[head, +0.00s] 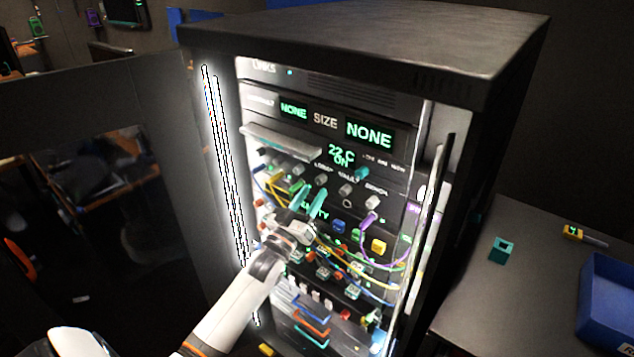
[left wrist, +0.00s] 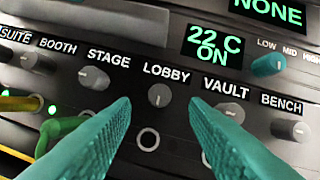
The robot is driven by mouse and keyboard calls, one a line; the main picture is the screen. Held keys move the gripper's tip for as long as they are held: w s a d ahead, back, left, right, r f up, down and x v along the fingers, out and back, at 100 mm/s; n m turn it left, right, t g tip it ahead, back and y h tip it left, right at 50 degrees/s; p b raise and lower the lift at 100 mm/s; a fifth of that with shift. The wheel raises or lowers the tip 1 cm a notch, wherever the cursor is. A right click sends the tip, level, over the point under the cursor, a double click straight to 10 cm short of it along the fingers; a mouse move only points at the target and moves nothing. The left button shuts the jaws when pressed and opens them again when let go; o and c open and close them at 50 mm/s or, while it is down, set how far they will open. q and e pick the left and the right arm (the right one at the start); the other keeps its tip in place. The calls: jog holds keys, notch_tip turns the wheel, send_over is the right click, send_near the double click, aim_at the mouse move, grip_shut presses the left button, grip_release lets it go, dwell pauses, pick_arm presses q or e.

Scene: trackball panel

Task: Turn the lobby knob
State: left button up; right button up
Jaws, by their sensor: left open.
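The lobby knob (left wrist: 159,95) is a small round grey knob under the LOBBY label, in a row on the rack's panel. In the head view the lobby knob (head: 321,180) sits just above my left gripper (head: 310,196). My left gripper (left wrist: 160,108) is open, with its two teal fingers apart. In the left wrist view the fingertips appear on either side of the lobby knob, with nothing between them touching it. I cannot tell how far the tips are from the panel. My right gripper is not in view.
The stage knob (left wrist: 94,78) and vault knob (left wrist: 230,108) flank the lobby knob closely. A teal knob (left wrist: 267,65) sits above right. Cables (head: 385,263) hang below. The open cabinet door (head: 100,110) stands left. A table (head: 480,300) with a blue bin (head: 610,300) is right.

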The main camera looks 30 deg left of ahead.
aim_at(321, 180)
pick_arm(q)
jog(key=shift+x, duration=1.35)
jog(key=shift+c, duration=0.3)
grip_shut()
